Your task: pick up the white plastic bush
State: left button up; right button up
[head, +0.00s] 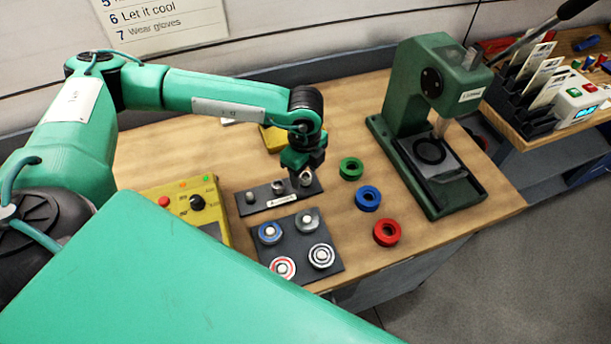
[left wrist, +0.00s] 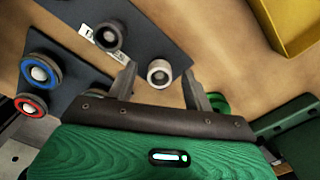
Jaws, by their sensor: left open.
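The white plastic bush (left wrist: 159,73) is a small pale ring with a dark hole. It sits near one end of a dark strip (head: 268,203) on the bench. My left gripper (head: 303,170) is directly over that end, pointing down. In the left wrist view the jaws (left wrist: 158,68) are open and the bush shows between the two fingertips. I cannot tell how far above it the tips are. In the head view the gripper partly covers the bush (head: 306,180). A darker grey bush (left wrist: 110,35) stands farther along the strip. My right gripper is not in view.
A dark square plate (head: 300,246) with several ringed posts lies in front of the strip. A yellow control box (head: 190,205) is left. Green (head: 351,168), blue (head: 368,198) and red (head: 387,232) rings lie right, before a green press (head: 425,85).

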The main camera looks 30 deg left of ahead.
pick_arm(q)
jog(key=c, duration=1)
jog(key=shift+c, duration=0.2)
jog(key=shift+r, duration=0.1)
